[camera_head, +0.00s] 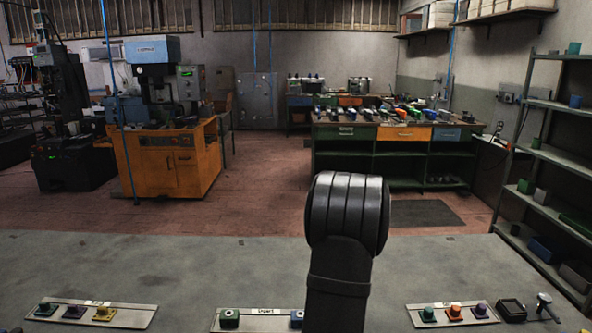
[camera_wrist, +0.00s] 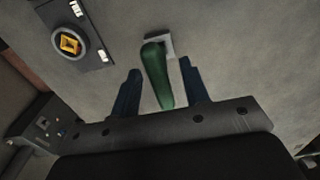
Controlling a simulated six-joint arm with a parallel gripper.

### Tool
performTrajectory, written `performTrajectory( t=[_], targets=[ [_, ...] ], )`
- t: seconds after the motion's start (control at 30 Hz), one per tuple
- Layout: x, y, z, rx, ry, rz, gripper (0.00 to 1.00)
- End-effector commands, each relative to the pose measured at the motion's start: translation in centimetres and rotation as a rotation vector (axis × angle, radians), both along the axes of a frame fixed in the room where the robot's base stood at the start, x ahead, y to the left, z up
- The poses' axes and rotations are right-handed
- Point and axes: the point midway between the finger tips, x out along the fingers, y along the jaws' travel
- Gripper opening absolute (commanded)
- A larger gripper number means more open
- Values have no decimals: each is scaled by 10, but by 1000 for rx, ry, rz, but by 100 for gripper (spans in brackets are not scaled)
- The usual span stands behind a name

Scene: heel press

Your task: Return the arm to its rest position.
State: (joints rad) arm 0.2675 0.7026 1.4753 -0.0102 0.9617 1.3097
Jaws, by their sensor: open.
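My arm (camera_head: 343,240) rises in the middle of the head view, bent at a dark rounded joint above the bench; its gripper is not visible there. In the wrist view my gripper (camera_wrist: 159,67) has two blue fingers spread apart. A green handle (camera_wrist: 156,73) on a light mount shows between the fingers, with a gap on both sides. I see no contact, but the depth between fingers and handle is hard to judge.
A grey bench (camera_head: 180,265) spans the front. It carries a left plate (camera_head: 135,317), a middle plate (camera_head: 262,325) and a right plate (camera_head: 418,317) with coloured fittings, plus a black box (camera_head: 511,309). A yellow knob (camera_wrist: 70,44) is left of my fingers. Shelving (camera_head: 560,153) stands right.

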Motion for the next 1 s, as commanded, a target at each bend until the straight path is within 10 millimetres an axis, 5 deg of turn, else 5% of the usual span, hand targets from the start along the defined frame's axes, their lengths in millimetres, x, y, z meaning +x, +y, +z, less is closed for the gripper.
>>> performTrajectory(
  t=[0.27,1.0],
  targets=[
    [1,0,23,-1,-4,0,42],
    [1,1,170,-1,-4,0,42]
  ],
)
